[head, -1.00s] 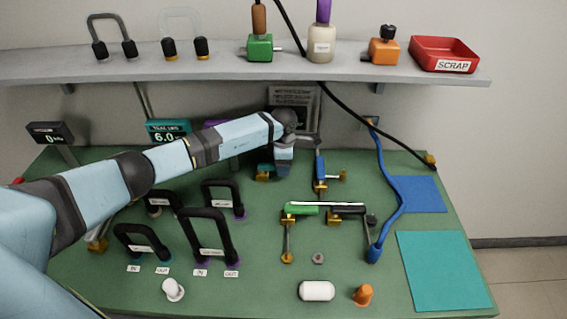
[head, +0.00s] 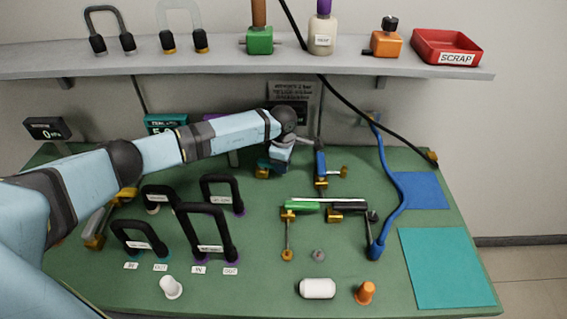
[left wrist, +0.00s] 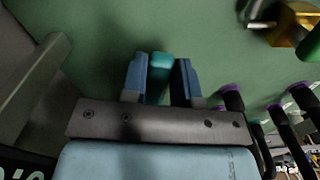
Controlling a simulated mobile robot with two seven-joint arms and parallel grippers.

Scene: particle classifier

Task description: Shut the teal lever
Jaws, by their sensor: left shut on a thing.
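The teal lever (left wrist: 160,75) shows in the left wrist view as a short teal bar between my left gripper's two blue fingers (left wrist: 161,88), which are shut on it. In the head view my left gripper (head: 272,165) is low over the back middle of the green bench. It hides most of the lever there. A brass fitting (head: 262,173) shows just beside the fingers. The lever's exact angle is hard to tell. My right gripper is not in view.
A blue lever (head: 320,165) on brass stands close to the right of my left gripper. Black hose loops (head: 220,192) stand to the front left. Green (head: 301,206) and black levers lie in front. A shelf (head: 230,65) runs above; a teal display (head: 165,122) is partly behind my arm.

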